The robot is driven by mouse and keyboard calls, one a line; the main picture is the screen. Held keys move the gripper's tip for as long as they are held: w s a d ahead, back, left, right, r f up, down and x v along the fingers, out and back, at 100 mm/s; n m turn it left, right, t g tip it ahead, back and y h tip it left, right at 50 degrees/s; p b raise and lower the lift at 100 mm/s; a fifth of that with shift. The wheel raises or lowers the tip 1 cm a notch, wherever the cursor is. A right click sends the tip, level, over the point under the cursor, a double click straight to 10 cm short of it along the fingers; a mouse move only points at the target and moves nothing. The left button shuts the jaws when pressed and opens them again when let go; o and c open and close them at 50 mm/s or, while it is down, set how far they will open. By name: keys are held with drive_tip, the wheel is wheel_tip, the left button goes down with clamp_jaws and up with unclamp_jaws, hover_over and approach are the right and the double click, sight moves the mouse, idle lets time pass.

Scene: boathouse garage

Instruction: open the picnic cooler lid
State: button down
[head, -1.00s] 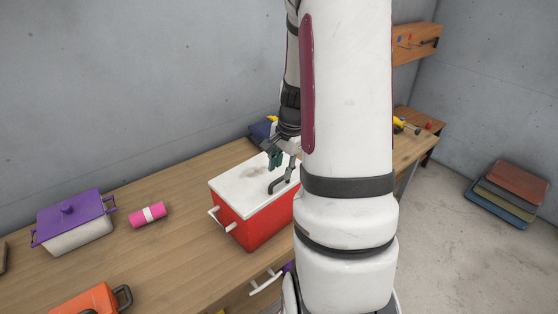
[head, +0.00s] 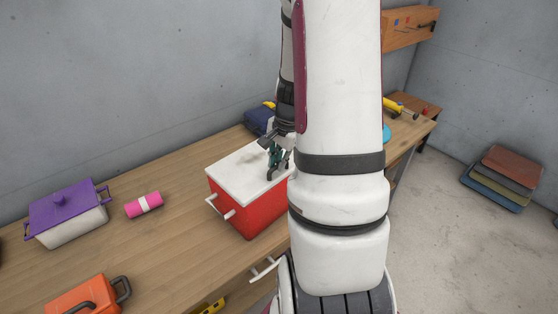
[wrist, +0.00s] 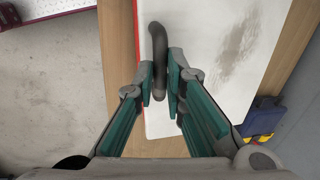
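The picnic cooler (head: 262,212) is a red box with a white lid (head: 240,170), standing on the wooden bench. The lid lies flat and closed. A dark grey curved handle (wrist: 158,45) stands on the lid near one edge. My gripper (head: 276,160) is down at the lid, and its teal fingers (wrist: 160,82) sit on both sides of the handle's end in the wrist view, closed in against it. My own arm hides the cooler's right part in the head view.
A purple-lidded pot (head: 68,215), a pink roll (head: 144,204) and an orange case (head: 85,297) stand left on the bench (head: 165,245). A blue item (head: 258,121) lies behind the cooler. Stacked cushions (head: 503,178) lie on the floor at right.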

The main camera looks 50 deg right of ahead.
drive_tip(key=shift+w+d+r+g, duration=0.1)
drive_tip(key=shift+w+r+g, duration=0.25)
drive_tip(key=shift+r, duration=0.25)
drive_tip(key=shift+w+r+g, duration=0.25)
drive_tip(key=shift+r+g, duration=0.1)
drive_tip(key=shift+r, duration=0.2)
drive_tip(key=shift+w+d+r+g+y, duration=0.1)
drive_tip(key=shift+w+r+g+y, duration=0.05)
drive_tip(key=shift+w+r+g, duration=0.35)
drive_tip(key=shift+w+r+g+y, duration=0.2)
drive_tip(key=shift+r+g, duration=0.1)
drive_tip(key=shift+r, duration=0.25)
drive_tip(key=shift+w+d+r+g+b, duration=0.1)
drive_tip(key=shift+w+r+g+b, duration=0.6)
drive_tip(key=shift+w+r, duration=0.2)
